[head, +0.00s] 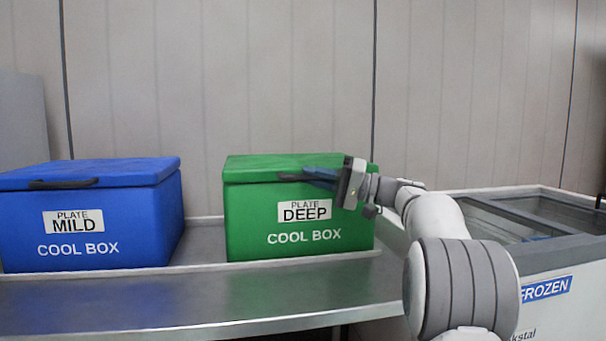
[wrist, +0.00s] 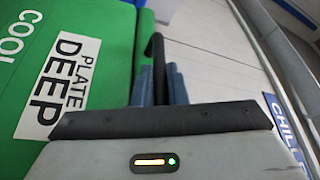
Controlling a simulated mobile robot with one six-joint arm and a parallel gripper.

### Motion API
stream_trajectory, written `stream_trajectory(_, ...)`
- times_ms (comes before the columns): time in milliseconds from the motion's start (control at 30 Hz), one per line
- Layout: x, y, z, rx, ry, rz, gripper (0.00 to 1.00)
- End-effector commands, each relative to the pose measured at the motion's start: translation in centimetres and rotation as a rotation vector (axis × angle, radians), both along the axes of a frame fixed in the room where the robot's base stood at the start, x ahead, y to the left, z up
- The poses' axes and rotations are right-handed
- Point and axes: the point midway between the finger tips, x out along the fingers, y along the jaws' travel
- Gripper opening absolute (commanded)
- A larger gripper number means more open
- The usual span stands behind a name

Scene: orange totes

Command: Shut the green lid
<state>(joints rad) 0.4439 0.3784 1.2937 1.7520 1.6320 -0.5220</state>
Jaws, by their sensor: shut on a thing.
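The green lid (head: 255,168) lies flat on the green cool box (head: 248,225), which carries a "PLATE DEEP" label. I see no clear gap at the seam in the head view. The lid's black handle (head: 291,177) is on the front face. My gripper (head: 320,176) comes from the right, its blue fingers at the handle. In the wrist view my gripper (wrist: 160,75) is shut on the black handle (wrist: 153,48), one finger on each side. The fingers and wrist hide the handle's right part in the head view.
A blue cool box (head: 110,220) labelled "PLATE MILD" stands at left with its lid down. Both boxes stand on a metal counter (head: 200,305) with a raised lip. A chest freezer (head: 560,300) with glass lids is at right. A panelled wall is behind.

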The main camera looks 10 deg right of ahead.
Motion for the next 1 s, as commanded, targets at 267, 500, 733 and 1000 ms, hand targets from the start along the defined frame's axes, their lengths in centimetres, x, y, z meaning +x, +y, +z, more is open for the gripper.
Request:
stream_trajectory(267, 0.3, 0.2, -0.9, -0.001, 0.015, 0.006, 0.0)
stream_trajectory(500, 0.3, 0.5, -0.9, -0.001, 0.015, 0.01, 0.22)
stream_trajectory(733, 0.3, 0.7, -0.7, -0.001, 0.012, 0.013, 0.22)
stream_trajectory(1000, -0.7, -1.9, -0.9, -0.001, 0.012, 0.009, 0.22)
